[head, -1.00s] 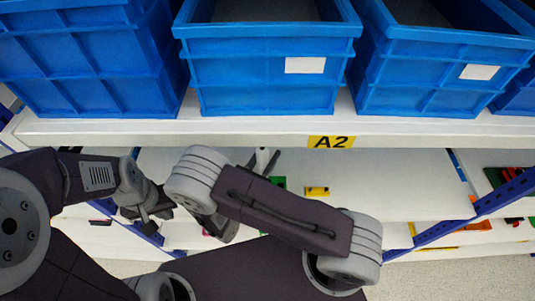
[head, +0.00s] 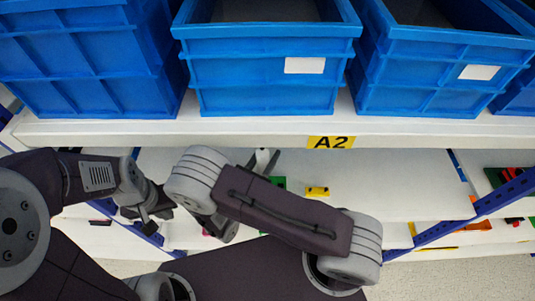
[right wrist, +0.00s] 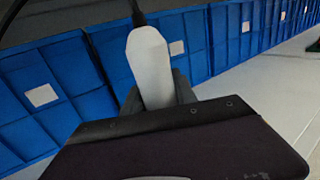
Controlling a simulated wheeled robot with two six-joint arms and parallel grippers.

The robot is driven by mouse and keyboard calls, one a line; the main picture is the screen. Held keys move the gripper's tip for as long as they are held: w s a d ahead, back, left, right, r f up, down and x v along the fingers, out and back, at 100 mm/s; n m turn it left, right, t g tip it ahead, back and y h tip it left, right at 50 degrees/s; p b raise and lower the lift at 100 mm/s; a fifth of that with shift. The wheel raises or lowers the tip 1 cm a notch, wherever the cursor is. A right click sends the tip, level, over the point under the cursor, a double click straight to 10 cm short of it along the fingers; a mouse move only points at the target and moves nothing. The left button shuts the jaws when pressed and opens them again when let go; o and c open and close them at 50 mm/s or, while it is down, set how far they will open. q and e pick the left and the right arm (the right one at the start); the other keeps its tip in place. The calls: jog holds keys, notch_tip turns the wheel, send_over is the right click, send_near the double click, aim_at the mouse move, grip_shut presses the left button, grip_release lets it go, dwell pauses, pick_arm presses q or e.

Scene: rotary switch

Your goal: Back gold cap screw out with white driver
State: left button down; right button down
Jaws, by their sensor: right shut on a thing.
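The white driver (right wrist: 151,62) fills the middle of the right wrist view, its pale handle between my right gripper's dark fingers and a thin dark shaft at the top. In the head view a bit of the driver (head: 262,158) shows behind my right arm. My right gripper (head: 270,165) is shut on the driver, mostly hidden by that arm. My left gripper (head: 149,217) hangs at the left, away from the driver; its opening is unclear. A small yellow block (head: 317,191) with dark marks lies on the shelf. I cannot make out a gold cap screw.
Blue bins (head: 268,75) stand in a row on the upper shelf, above its white edge with an A2 label (head: 331,142). A green part (head: 279,183) lies beside my right arm. The lower shelf (head: 400,185) is bare to the right, up to a blue post (head: 490,199).

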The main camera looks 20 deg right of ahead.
jog(key=shift+f+b, duration=0.55)
jog(key=shift+f, duration=0.05)
dwell(0.3)
jog(key=shift+s, duration=0.1)
dwell(1.0)
jog(key=shift+d+f, duration=0.1)
jog(key=shift+d, duration=0.1)
dwell(3.9)
jog(key=r+p, duration=0.3)
jog(key=r, duration=0.1)
jog(key=shift+w+r+p, duration=0.2)
jog(key=shift+r+p, duration=0.05)
jog(key=shift+p, duration=0.1)
dwell(0.4)
